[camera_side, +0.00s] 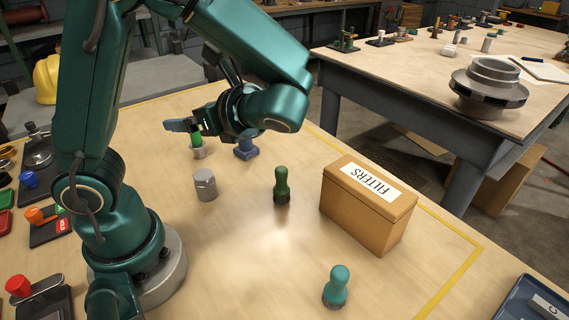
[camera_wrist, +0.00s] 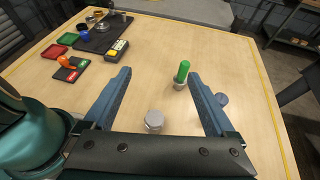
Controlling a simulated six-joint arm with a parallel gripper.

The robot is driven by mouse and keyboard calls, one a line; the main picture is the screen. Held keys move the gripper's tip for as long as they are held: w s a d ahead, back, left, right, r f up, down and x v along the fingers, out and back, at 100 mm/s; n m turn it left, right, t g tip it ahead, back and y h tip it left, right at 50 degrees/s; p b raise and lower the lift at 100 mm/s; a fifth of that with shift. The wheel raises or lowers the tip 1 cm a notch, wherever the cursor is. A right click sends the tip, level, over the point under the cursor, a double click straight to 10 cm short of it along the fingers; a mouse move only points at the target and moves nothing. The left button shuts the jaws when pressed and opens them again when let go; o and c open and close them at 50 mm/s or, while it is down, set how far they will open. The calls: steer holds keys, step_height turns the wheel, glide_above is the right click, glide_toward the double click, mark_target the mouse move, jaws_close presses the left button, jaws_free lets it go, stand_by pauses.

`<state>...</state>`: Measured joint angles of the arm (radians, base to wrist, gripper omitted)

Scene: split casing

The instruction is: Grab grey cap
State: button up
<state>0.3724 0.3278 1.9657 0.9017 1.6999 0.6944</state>
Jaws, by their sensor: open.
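The grey cap (camera_side: 205,184) is a short grey cylinder standing upright on the wooden table, near my arm's base. In the wrist view the cap (camera_wrist: 154,122) shows below the space between my fingers, close to the gripper body. My gripper (camera_side: 180,125) is open and empty, held above the table, beyond the cap in the side view. In the wrist view the gripper (camera_wrist: 160,76) has its two blue fingers spread wide, touching nothing. The side view shows the fingers nearly edge-on.
Trays with tools (camera_wrist: 85,45) line one edge. Table around the cap is clear.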

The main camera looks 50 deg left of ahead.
mark_target(210, 182)
step_height(210, 182, down, 15)
steer(key=shift+r, duration=0.1)
steer(key=shift+x, duration=2.65)
jaws_close()
